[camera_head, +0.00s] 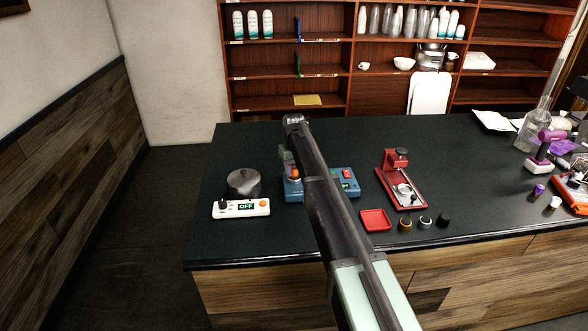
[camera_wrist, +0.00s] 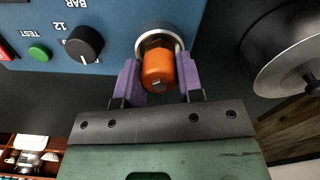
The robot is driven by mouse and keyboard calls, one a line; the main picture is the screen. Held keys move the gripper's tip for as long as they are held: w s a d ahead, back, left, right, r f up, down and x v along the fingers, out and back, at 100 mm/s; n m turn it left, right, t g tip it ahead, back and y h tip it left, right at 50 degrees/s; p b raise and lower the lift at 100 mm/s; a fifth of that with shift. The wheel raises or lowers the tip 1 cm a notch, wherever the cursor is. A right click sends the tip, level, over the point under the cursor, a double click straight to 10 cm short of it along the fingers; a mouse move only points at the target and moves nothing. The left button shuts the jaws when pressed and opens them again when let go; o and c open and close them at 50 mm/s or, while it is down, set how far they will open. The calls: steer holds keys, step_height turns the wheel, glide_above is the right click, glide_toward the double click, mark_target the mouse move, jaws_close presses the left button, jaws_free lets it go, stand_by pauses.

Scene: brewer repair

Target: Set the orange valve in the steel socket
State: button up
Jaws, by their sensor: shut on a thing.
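The orange valve (camera_wrist: 158,72) sits between the two purple fingers of my gripper (camera_wrist: 159,75), which is shut on it. Its far end overlaps the round steel socket (camera_wrist: 160,30) on the blue machine's face, and the socket's bright rim shows around it. I cannot tell how deep the valve sits in the socket. In the head view the orange valve (camera_head: 294,173) shows at the left part of the blue machine (camera_head: 349,187). My arm hides the machine's middle and most of my gripper there.
The blue panel has a black knob (camera_wrist: 84,44) and a green TEST button (camera_wrist: 39,53). A scale (camera_head: 240,208) with a steel pot (camera_head: 243,182) stands left of the machine. A red press (camera_head: 402,180), a red tray (camera_head: 375,219) and small knobs stand to the right.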

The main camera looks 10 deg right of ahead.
steer(key=shift+f, duration=0.1)
stand_by(0.3)
steer(key=shift+f, duration=0.25)
steer(key=shift+f+b, duration=0.2)
steer(key=shift+b, duration=0.25)
stand_by(0.3)
steer(key=o, duration=1.5)
steer(key=shift+r, duration=0.1)
step_height(320, 180, up, 8)
steer(key=p, duration=0.8)
steer(key=shift+r, duration=0.15)
